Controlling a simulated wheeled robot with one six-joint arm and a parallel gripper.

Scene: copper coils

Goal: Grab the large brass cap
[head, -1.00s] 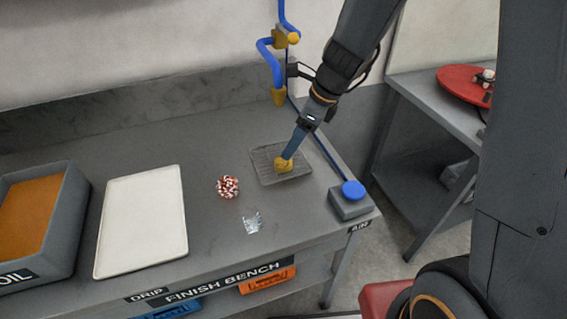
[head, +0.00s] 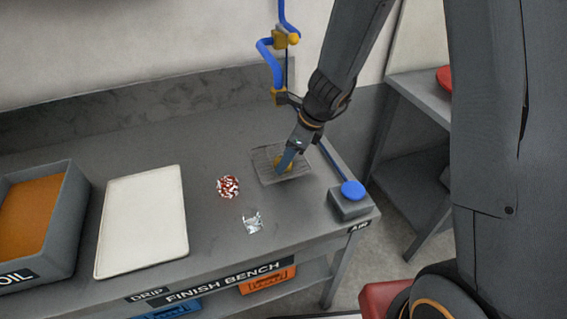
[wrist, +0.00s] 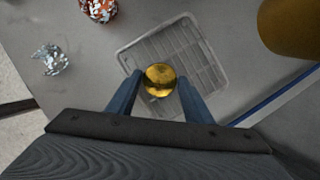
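The large brass cap (wrist: 160,80) is a shiny round gold piece on the wire drip rack (wrist: 205,62). In the wrist view it lies between the tips of my gripper's two blue fingers (wrist: 160,76). The fingers are apart, one on each side of the cap, with a narrow gap at most; I cannot tell whether they touch it. In the head view my gripper (head: 283,170) points down over the rack (head: 304,173) and hides part of the cap.
A white tray (head: 140,265) and an oil bin (head: 70,225) stand further left. A blue button box (head: 350,205) is at the right. A blue pipe (head: 266,50) hangs behind.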

